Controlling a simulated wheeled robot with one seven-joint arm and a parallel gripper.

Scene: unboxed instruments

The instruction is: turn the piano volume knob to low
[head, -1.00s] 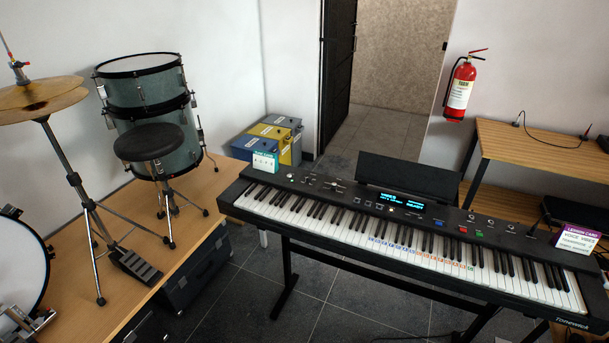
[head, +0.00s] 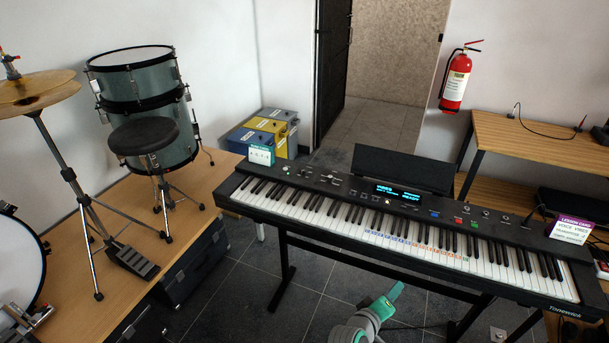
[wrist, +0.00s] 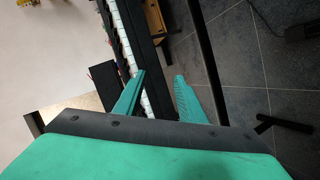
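The black digital piano (head: 347,187) stands across the middle and right of the head view, its lit blue display (head: 400,193) at mid-panel. Small knobs and buttons sit on the panel's left part (head: 304,174). They are too small for me to tell which is the volume knob or how it is set. My gripper (wrist: 160,78) shows two green fingers apart with nothing between them in the wrist view. Part of the piano's white keys (wrist: 127,42) shows beyond it. In the head view my green-and-grey arm end is low at the bottom, in front of the piano.
A teal-edged card (head: 261,155) stands at the piano's left end and a purple-topped lesson card (head: 572,228) at its right end. A drum kit is on the wooden platform (head: 190,218) at left. A wooden shelf (head: 530,140) stands behind right. Tiled floor is open before the piano.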

